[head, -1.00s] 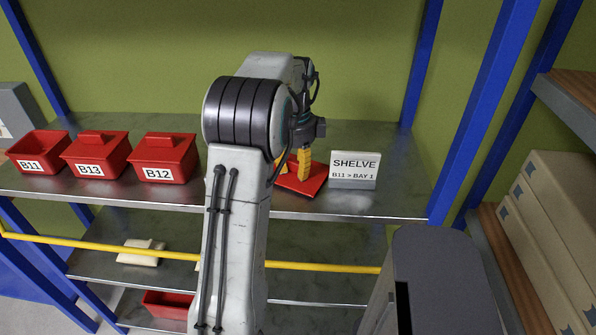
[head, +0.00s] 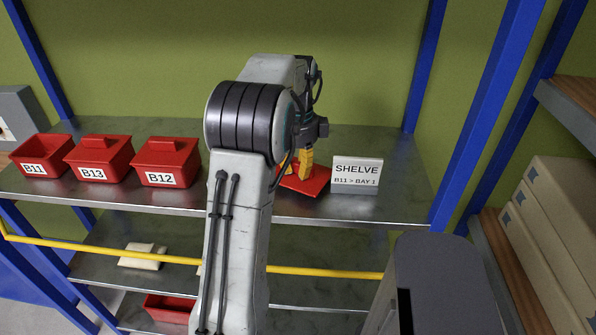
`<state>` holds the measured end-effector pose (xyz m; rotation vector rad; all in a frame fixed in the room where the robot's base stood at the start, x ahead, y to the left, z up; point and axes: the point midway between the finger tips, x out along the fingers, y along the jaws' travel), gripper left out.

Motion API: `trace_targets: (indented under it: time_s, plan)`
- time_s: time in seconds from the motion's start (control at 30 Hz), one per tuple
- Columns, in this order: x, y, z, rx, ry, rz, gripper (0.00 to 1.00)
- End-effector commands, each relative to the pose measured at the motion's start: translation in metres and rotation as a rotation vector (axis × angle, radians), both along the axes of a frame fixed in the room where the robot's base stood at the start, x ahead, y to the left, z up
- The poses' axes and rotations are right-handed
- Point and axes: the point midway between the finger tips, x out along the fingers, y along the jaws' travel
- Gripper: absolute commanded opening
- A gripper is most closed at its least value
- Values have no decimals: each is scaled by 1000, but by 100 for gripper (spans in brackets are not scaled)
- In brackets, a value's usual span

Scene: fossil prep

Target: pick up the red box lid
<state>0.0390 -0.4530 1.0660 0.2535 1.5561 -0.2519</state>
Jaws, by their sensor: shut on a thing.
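The red box lid (head: 313,184) is a flat red piece at the right part of the upper metal shelf, left of the white sign. My gripper (head: 297,169) has yellow fingers and is shut on the lid from above. My arm hides the lid's left part and much of the grip. I cannot tell for sure whether the lid is clear of the shelf. The open red box B11 (head: 42,156) stands without a lid at the far left of the shelf.
Lidded red boxes B13 (head: 100,160) and B12 (head: 166,163) stand beside B11. A white sign (head: 357,174) reading "SHELVE B11 > BAY 1" stands close right of the lid. Blue posts (head: 474,110) and a side rack with cartons (head: 560,235) are at right.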

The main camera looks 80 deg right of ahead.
Motion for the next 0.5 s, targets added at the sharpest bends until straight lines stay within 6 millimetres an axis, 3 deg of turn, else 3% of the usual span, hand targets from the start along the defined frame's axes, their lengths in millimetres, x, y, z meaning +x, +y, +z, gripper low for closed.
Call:
trace_targets:
  time_s: [0.5]
  plan:
    - [0, -1, 84, -5, 1, 0, 0]
